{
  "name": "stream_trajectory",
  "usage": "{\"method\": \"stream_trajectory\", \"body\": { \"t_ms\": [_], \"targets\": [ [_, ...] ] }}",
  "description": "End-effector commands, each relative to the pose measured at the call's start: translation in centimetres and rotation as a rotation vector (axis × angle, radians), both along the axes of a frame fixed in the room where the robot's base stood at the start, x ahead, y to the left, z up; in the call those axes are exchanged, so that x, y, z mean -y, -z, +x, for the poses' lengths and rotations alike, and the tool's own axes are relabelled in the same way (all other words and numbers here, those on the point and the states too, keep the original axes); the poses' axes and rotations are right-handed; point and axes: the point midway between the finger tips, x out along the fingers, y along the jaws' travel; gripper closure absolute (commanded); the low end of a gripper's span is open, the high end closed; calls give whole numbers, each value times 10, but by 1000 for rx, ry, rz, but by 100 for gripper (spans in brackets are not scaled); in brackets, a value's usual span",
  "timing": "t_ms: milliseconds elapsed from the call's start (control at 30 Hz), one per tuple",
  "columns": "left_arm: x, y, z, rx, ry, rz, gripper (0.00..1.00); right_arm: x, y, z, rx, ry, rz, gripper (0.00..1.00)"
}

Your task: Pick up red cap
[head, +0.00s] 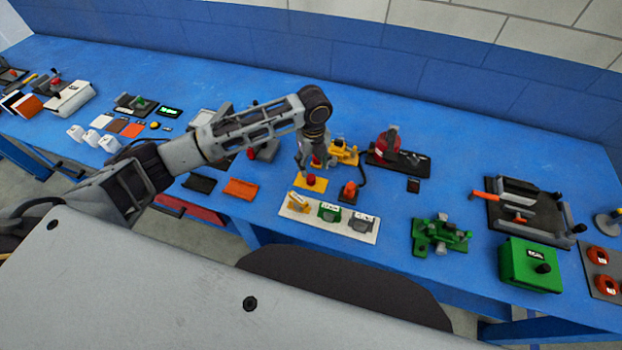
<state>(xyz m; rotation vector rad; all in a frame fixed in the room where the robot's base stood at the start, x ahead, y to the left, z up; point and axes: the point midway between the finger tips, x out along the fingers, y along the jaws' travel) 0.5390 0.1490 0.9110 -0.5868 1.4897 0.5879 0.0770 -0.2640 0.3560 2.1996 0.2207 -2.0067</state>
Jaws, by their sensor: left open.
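A small red cap (311,179) sits on a yellow plate (299,184) near the middle of the table. My left gripper (308,167) points down just above the red cap. It is open, and nothing shows held in it. Its fingers are small and partly hide what is behind them, including another bit of red. I cannot tell whether a fingertip touches the cap. My right gripper is not in view.
A red-orange knob on a dark base (350,191) stands close on the right. A white tray (292,214) lies in front. A yellow device (345,155) and a red-and-black device (388,148) stand behind. Blue table (440,120) is clear at the back.

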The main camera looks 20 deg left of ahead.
Motion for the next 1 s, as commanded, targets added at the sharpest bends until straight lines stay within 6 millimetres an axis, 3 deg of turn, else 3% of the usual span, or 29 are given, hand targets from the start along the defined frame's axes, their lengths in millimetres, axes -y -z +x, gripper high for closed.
{"method": "stream_trajectory", "body": {
  "t_ms": [233, 767, 1000],
  "targets": [
    [0, 23, 0, -1, 1, -1, 45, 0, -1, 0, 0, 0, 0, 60],
    [-1, 30, -1, -1, -1, 0, 45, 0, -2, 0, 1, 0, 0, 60],
    [-5, 54, -2, -3, -2, 0, 45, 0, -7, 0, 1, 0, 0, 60]
  ]
}}
